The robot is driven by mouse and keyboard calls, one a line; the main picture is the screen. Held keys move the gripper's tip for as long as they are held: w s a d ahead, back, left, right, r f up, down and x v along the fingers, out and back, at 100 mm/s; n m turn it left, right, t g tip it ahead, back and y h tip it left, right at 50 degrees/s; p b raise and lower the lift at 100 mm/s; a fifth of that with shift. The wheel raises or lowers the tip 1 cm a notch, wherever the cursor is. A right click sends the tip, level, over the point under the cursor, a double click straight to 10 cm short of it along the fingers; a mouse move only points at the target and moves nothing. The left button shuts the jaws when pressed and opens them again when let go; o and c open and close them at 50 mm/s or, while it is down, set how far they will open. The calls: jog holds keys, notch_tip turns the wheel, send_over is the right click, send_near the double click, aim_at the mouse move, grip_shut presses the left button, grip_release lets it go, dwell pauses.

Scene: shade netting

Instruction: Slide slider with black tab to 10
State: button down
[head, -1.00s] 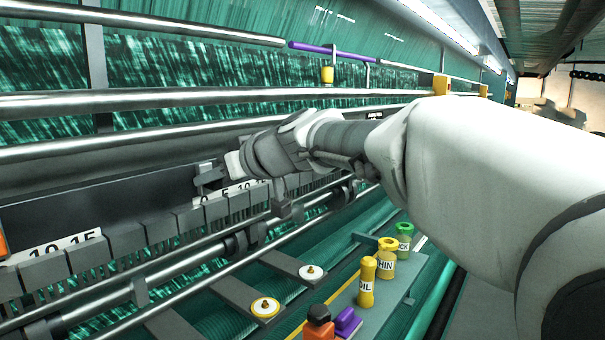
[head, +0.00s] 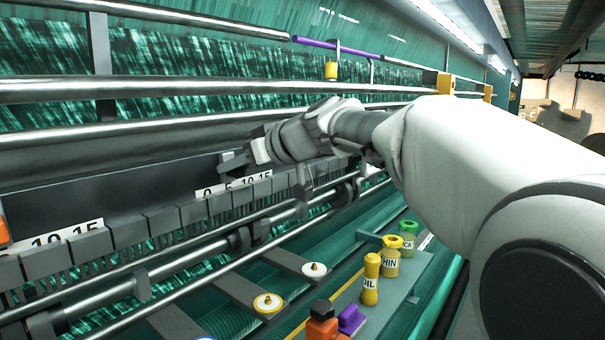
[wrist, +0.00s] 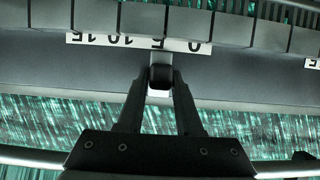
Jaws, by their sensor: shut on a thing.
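In the wrist view, the black tab (wrist: 160,76) sits between the fingertips of my gripper (wrist: 160,84), which is shut on it. A small pale patch shows just below the tab. The number strip (wrist: 135,43) appears upside down there, and the tab lies about in line with its 5. In the head view, my gripper (head: 236,162) is at the rail, just above and behind the same strip (head: 234,185), which reads 0, 5, 10, 15. The tab is too small to make out in the head view.
Another number strip (head: 65,237) is at the left. A row of grey blocks (head: 160,222) runs below the strips. Long metal bars (head: 130,90) cross above.

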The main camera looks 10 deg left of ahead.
jog(key=w, duration=0.1)
jog(key=w+d, duration=0.1)
jog(key=w, duration=0.1)
jog(key=w+d, duration=0.1)
jog(key=w, duration=0.1)
jog(key=shift+d, duration=0.25)
jog(key=shift+r, duration=0.1)
jog(key=c, duration=0.6)
grip_release()
jog(key=shift+c, duration=0.2)
jog(key=shift+d, duration=0.1)
jog(key=b+v, duration=0.3)
jog(key=v, duration=1.4)
jog(key=shift+s+b, duration=0.2)
jog(key=shift+b, duration=0.2)
jog(key=shift+d, duration=0.1)
jog(key=s+d+f+m+h, duration=0.4)
jog(key=s+d+f, duration=0.3)
jog(key=f, duration=0.4)
jog(key=s+d+f+m+h, duration=0.4)
jog(key=s+d+f, duration=0.3)
jog(key=s+f, duration=0.2)
jog(key=s+d+f+m+h, duration=0.4)
jog(key=s+d+f, duration=0.3)
jog(key=f, duration=0.6)
jog(key=shift+s+d+m, duration=0.2)
jog(key=shift+s+m, duration=0.1)
jog(key=shift+s, duration=0.45)
